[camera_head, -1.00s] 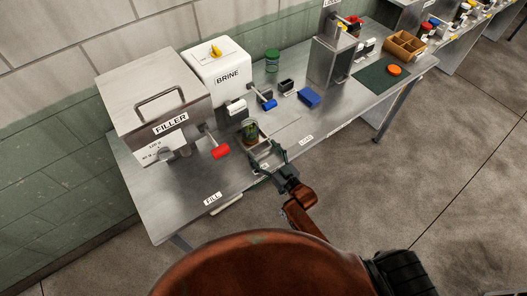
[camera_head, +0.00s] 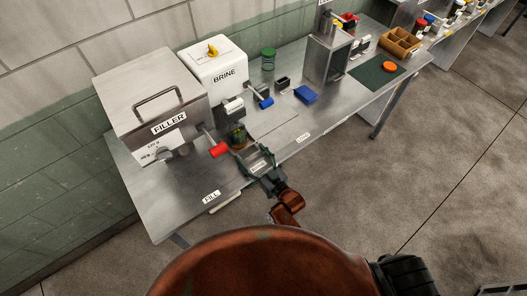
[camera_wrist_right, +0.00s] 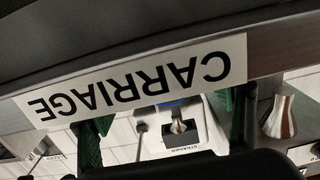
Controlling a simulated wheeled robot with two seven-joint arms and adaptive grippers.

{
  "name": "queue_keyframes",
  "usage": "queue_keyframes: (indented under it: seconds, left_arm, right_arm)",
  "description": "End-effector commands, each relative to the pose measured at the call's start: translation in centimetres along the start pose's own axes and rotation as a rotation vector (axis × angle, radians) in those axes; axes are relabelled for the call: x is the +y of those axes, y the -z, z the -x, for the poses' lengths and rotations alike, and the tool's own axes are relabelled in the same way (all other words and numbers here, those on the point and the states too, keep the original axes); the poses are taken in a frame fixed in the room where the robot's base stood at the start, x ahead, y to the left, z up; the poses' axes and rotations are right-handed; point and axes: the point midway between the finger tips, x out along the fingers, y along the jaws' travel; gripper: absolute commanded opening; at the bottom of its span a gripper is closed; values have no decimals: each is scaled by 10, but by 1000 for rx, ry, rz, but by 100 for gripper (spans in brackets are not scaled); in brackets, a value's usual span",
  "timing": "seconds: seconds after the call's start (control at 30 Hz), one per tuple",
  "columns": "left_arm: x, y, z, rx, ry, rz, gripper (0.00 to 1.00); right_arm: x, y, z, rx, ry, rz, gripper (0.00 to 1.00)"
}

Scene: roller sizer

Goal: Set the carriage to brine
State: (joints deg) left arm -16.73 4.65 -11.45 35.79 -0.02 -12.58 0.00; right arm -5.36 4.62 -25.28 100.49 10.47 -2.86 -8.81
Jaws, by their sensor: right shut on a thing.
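The carriage (camera_head: 257,154) is a small metal frame at the front of the bench. A jar with green contents (camera_head: 238,137) stands at its back end, just below the spout side of the white BRINE machine (camera_head: 220,75). My right gripper (camera_head: 258,162) is shut on the front of the carriage, near a small front-edge label that it partly hides. In the right wrist view the upside-down CARRIAGE plate (camera_wrist_right: 140,80) lies across the green fingers of the gripper (camera_wrist_right: 165,135). My left gripper is not in view.
The FILLER machine (camera_head: 150,95) with its red-handled lever (camera_head: 219,150) is at the left. A FILL label (camera_head: 211,197) is left of the carriage and a LOAD label (camera_head: 303,137) is right of it.

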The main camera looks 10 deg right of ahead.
Motion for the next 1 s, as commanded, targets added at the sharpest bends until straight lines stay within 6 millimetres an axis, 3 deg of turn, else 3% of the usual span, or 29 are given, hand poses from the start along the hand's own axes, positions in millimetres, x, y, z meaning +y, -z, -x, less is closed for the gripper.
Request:
queue_keyframes:
  seconds: [0.2,0.23,0.43,0.77,1.0]
  left_arm:
    - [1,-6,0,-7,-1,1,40]
    - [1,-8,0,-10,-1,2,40]
    - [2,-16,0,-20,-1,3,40]
    - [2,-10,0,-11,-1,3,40]
    - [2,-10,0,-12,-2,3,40]
  right_arm:
    - [-1,-1,0,-2,2,1,30]
    - [0,-1,0,-1,2,1,75]
    - [1,0,0,-1,0,1,89]
    - [1,0,2,0,-1,1,90]
    - [1,-1,33,-3,0,2,90]
